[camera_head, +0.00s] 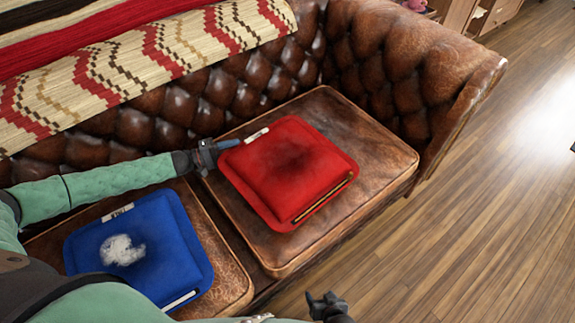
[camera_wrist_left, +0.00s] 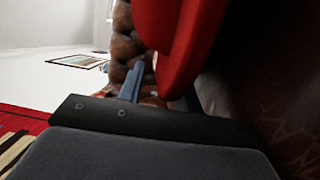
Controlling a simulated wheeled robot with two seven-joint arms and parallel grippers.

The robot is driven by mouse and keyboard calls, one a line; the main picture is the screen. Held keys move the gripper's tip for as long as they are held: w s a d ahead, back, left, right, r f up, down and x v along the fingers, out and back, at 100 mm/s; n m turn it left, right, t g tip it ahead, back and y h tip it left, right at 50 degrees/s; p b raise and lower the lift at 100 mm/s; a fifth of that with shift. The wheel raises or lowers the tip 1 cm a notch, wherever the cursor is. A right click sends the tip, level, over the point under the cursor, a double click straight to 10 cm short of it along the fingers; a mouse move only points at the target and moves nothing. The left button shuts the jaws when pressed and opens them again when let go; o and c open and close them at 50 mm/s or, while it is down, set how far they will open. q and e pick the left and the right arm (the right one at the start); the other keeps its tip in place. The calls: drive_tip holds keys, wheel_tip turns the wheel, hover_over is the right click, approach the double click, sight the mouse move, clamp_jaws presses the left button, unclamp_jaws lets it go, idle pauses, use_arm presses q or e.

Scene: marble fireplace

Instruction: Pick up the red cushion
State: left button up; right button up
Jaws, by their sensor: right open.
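The red cushion (camera_head: 285,165) lies on the right seat of a brown leather sofa, with a dark patch in its middle. My left gripper (camera_head: 230,143) is at the cushion's upper left edge. In the left wrist view, the red cushion (camera_wrist_left: 178,35) reaches down between the fingers of my left gripper (camera_wrist_left: 160,88). A gap shows between the left finger and the cushion, so the jaws look open; the other finger is partly hidden in dark. My right gripper (camera_head: 325,300) is open and empty, in front of the sofa near the bottom edge.
A blue cushion (camera_head: 165,245) with a white patch lies on the left seat, below my left arm. A patterned throw (camera_head: 130,68) covers the sofa's back. The tufted armrest (camera_head: 430,80) bounds the right seat. The wooden floor (camera_head: 480,220) at the right is clear.

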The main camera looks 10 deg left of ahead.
use_arm(q)
clamp_jaws()
